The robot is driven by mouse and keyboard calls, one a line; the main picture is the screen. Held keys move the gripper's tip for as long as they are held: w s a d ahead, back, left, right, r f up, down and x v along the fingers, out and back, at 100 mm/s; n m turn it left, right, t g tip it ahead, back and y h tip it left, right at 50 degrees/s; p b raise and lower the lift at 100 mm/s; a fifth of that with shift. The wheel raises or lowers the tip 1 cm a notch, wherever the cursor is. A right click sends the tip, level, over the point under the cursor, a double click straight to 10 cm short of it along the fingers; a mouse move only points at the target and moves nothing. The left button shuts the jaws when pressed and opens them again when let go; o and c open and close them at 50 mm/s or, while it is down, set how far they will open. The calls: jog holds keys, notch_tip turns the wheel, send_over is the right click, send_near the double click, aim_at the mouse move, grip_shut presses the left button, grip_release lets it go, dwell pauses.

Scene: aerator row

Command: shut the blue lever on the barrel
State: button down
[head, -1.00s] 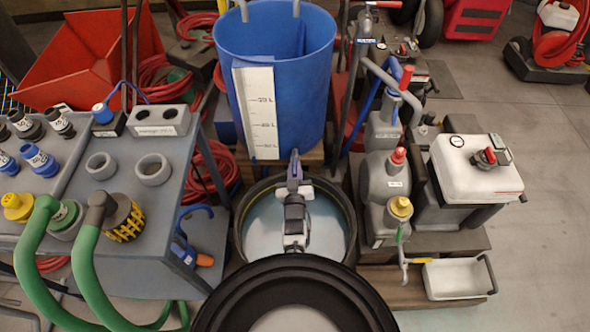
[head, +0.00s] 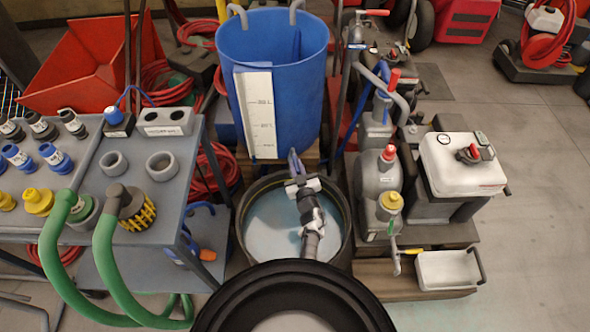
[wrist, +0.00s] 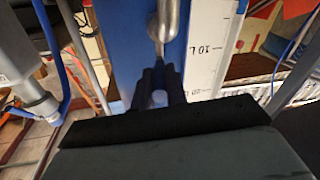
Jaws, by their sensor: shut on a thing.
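The blue barrel (head: 290,115) stands at the top middle of the head view, with a white litre scale on its front. It also fills much of the wrist view (wrist: 125,50). My gripper (head: 294,158) is low against the barrel's front, above a round tub. In the wrist view my dark gripper fingers (wrist: 161,84) are close together, with a bluish piece (wrist: 160,98) between them. This looks like the blue lever, mostly hidden by the fingers, so its angle cannot be told. A bent metal piece (wrist: 164,22) rises just beyond the fingertips.
A dark-rimmed tub (head: 245,240) of water is under my arm. A grey table (head: 135,165) with hose fittings stands at left. Grey bottles (head: 380,170) and a white-lidded box (head: 462,163) are close at right. Open floor lies far right.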

jog(key=shift+w+d+n+g+y+b, duration=0.45)
jog(key=shift+d+n+g+y+b, duration=0.2)
jog(key=shift+n+g+y+b, duration=0.8)
jog(key=shift+w+d+n+g+y+b, duration=0.45)
jog(key=shift+d+n+g+y+b, duration=0.5)
jog(key=shift+y, duration=1)
jog(key=shift+w+d+n+g+y+b, duration=0.45)
jog(key=shift+n+g+y+b, duration=0.45)
jog(key=shift+n+y+b, duration=0.6)
jog(key=shift+r+y, duration=0.1)
jog(key=shift+y, duration=0.2)
jog(key=shift+a, duration=0.1)
jog(key=c, duration=1.4)
grip_release()
notch_tip(320, 180, up, 20)
jog(key=p, duration=0.6)
